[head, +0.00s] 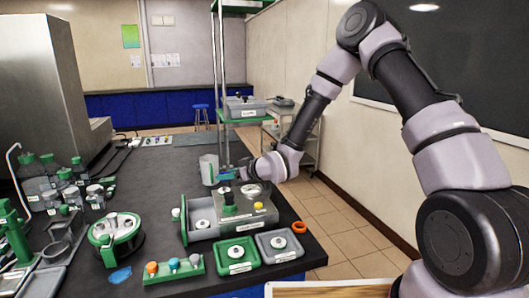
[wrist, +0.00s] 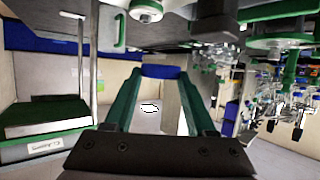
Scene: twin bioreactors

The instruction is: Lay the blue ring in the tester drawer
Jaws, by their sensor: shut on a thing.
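My gripper (head: 227,175) is in the head view above the bench, just behind the tester. In the wrist view its two green fingers (wrist: 162,75) are shut on the blue ring (wrist: 163,72), which shows nearly edge-on as a blue band between the tips. In the head view the ring is only a small blue patch by the fingers. The tester (head: 257,219) is a grey box with a yellow button and a dark knob on top. Its drawer (head: 186,232) stands open on the left side, with a pale disc inside. The gripper is above and behind the drawer.
A clear beaker (head: 208,170) stands beside my gripper. Green (head: 236,267) and grey (head: 292,253) trays lie in front of the tester, with an orange ring (head: 299,228) at the bench edge. A rack of coloured plugs (head: 173,268) and a round green-rimmed device (head: 116,236) stand left.

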